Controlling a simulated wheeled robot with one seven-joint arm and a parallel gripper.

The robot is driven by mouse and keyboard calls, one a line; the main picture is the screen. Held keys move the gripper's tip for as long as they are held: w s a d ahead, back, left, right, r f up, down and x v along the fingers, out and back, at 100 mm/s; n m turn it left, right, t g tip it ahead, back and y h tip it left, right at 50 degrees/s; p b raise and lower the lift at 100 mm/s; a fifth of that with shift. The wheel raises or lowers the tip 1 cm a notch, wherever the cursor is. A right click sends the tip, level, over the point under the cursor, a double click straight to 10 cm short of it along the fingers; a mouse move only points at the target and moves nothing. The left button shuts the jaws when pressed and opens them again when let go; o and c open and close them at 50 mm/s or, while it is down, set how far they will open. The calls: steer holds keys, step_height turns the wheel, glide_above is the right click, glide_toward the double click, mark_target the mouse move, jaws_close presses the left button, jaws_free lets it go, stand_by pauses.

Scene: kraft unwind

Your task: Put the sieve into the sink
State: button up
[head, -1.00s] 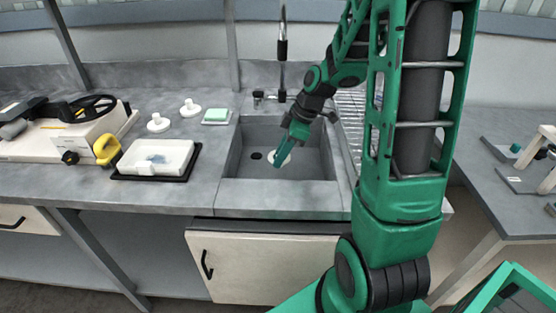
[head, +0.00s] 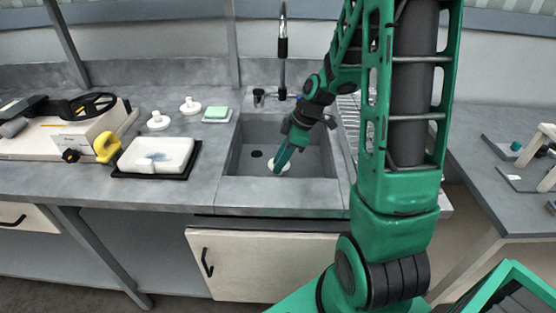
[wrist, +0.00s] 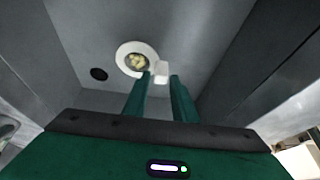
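The sieve (head: 273,167) is a small white round piece inside the grey sink (head: 317,191). In the wrist view the sieve (wrist: 123,57) shows a white rim around a yellowish centre, with a white block-like handle (wrist: 162,70) toward my gripper. It appears to lie on the sink floor, left of the fingertips, near the dark drain. My gripper (head: 279,173) reaches down into the sink. In the wrist view my gripper (wrist: 160,77) has its two green fingers apart, with the handle showing beyond the gap; contact cannot be told.
A tap (head: 283,45) stands behind the sink. On the left counter are a white tray on a black mat (head: 121,174), a green sponge (head: 217,112), two white knobbed pieces (head: 158,122) and a machine with a black wheel (head: 92,107). Sink walls surround my gripper.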

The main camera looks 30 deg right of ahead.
steer(key=shift+o, duration=0.5)
steer(key=shift+r, duration=0.25)
steer(key=v, duration=1.2)
steer(key=shift+r, duration=0.4)
